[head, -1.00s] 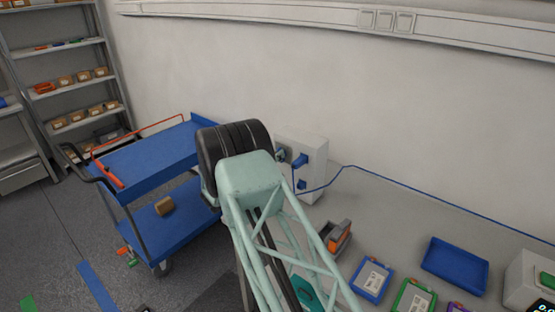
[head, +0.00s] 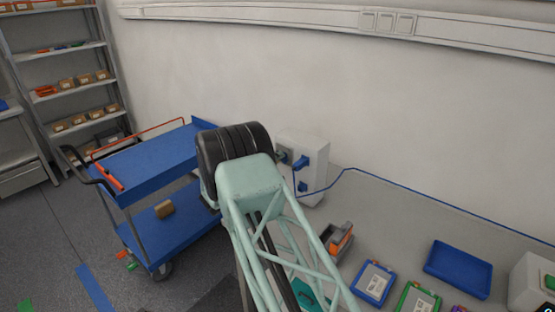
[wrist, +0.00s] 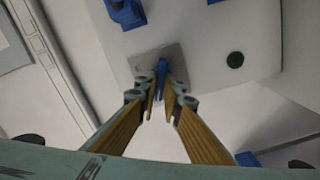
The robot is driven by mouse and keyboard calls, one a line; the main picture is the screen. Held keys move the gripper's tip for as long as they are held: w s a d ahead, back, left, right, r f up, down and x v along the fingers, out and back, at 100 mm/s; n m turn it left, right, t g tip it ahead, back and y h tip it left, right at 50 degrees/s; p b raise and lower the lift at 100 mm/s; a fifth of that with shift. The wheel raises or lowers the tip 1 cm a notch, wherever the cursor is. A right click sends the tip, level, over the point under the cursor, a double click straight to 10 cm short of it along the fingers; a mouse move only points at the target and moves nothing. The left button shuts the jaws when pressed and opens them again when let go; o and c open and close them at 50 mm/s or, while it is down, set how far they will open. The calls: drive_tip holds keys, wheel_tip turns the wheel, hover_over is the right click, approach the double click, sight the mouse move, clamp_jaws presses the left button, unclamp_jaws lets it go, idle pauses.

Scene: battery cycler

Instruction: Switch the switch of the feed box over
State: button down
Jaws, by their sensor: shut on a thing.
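The feed box (head: 318,148) is a pale box against the wall in the head view, with blue sockets or plugs on its front. In the wrist view its pale face (wrist: 205,45) fills the upper middle. A grey plate (wrist: 172,57) on that face carries a narrow blue switch lever (wrist: 161,68). My gripper (wrist: 161,92) is shut on this lever, with a fingertip on each side. The fingertips partly cover the lever, so its exact position is hard to tell. In the head view my arm hides most of the gripper.
A blue cart (head: 150,163) stands left of the feed box, with a small brown box on its lower shelf. A blue cable (head: 430,203) runs along the wall. A blue tray (head: 458,268) and several devices lie on the bench at right. A dark green button (wrist: 236,59) sits beside the plate.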

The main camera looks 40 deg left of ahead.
drive_tip(key=n, duration=0.4)
drive_tip(key=shift+f+n, duration=0.1)
drive_tip(key=shift+n, duration=0.3)
idle(0.4)
drive_tip(key=c, duration=2.8)
unclamp_jaws()
drive_tip(key=shift+s, duration=0.15)
drive_tip(key=shift+s+d, duration=0.15)
drive_tip(key=shift+s, duration=5.75)
